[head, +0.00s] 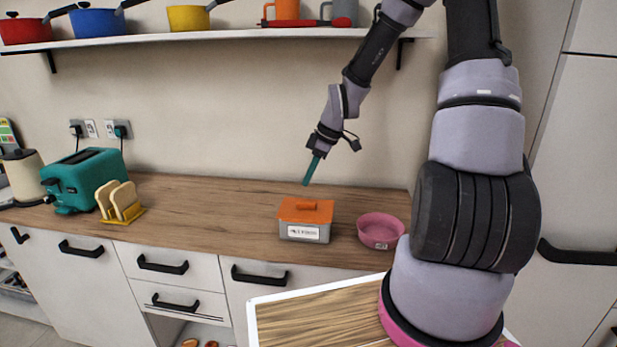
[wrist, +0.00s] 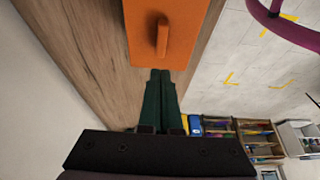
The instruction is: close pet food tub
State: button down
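The pet food tub (head: 304,233) is a grey box with a white label, standing on the wooden counter. Its orange lid (head: 290,212) lies over the top, with a raised orange handle (head: 306,206); I cannot tell whether it is fully seated. My gripper (head: 306,183) points down above and behind the lid, apart from it. In the wrist view the orange lid (wrist: 185,30) and its handle (wrist: 162,38) show beyond my gripper (wrist: 160,72). Its teal fingers are together with nothing between them. The tub's inside is hidden.
A pink bowl (head: 381,230) stands close to the tub's right. A teal toaster (head: 85,180) and bread slices in a yellow holder (head: 121,203) stand far left. A shelf (head: 220,36) with pots runs above. The counter left of the tub is clear.

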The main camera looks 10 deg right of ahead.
aim_at(304, 202)
jog(key=shift+f, duration=0.25)
jog(key=shift+f, duration=2.45)
notch_tip(304, 202, up, 7)
dwell(0.8)
